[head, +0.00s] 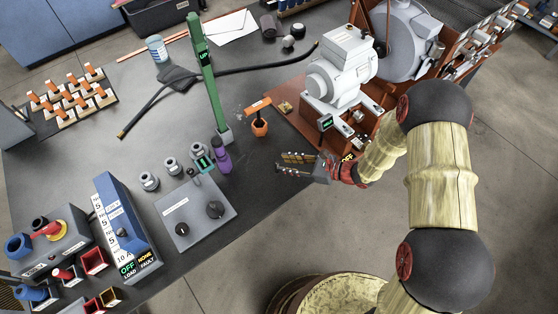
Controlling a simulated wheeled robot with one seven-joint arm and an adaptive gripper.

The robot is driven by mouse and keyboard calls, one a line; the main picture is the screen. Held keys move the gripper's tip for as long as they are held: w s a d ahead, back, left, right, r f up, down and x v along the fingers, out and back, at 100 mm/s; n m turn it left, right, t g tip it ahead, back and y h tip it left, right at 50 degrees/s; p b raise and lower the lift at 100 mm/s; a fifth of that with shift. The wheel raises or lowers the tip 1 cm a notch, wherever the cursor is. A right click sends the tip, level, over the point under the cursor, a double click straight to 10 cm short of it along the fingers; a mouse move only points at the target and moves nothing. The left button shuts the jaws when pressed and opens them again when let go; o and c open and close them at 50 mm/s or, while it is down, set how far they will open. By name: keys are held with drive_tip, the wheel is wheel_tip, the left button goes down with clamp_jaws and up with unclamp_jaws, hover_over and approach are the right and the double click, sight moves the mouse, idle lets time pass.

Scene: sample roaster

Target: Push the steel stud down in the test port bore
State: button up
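My gripper (281,164) is at the end of my arm, right of the table's middle. It points left, with its two fingers apart and nothing seen between them. Several steel fittings (172,166) stand in a slanted row left of it, behind a grey box with two black knobs (184,228). I cannot make out for sure which part is the test port, and its bore and the steel stud are too small to tell. My gripper is clear of the fittings and the box, with a purple bottle (223,161) between.
A tall green post (208,88) stands behind the bottle. An orange holder with a handled tool (260,127) stands behind my gripper. A blue display unit (122,228) is at the front left. Dark tabletop ahead of my gripper is bare.

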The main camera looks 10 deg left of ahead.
drive_tip(key=p+v, duration=0.2)
drive_tip(key=v, duration=0.5)
drive_tip(key=shift+d, duration=0.2)
drive_tip(key=s+d+r+n+g+h, duration=0.2)
drive_tip(key=s+r+n, duration=0.25)
drive_tip(key=r, duration=0.45)
drive_tip(key=s+d+r+n+g+h, duration=0.1)
drive_tip(key=s+r+n+h, duration=0.15)
drive_tip(key=r+n, duration=0.55)
drive_tip(key=s+d+r+n+t+h, duration=0.3)
drive_tip(key=s+d+r, duration=0.3)
drive_tip(key=d+r, duration=0.2)
drive_tip(key=s+d+r+n+t+h, duration=0.2)
drive_tip(key=s+d+r+n+h, duration=0.2)
drive_tip(key=d+r, duration=0.5)
drive_tip(key=s+h, duration=0.1)
drive_tip(key=s, duration=0.1)
drive_tip(key=shift+s+r+t, duration=0.2)
drive_tip(key=shift+s+t, duration=0.2)
drive_tip(key=shift+o, duration=0.6)
drive_tip(key=shift+s+d+r+n+h, duration=0.15)
drive_tip(key=shift+d+r+n+h, duration=0.1)
drive_tip(key=shift+d+h, duration=0.1)
drive_tip(key=shift+a, duration=0.1)
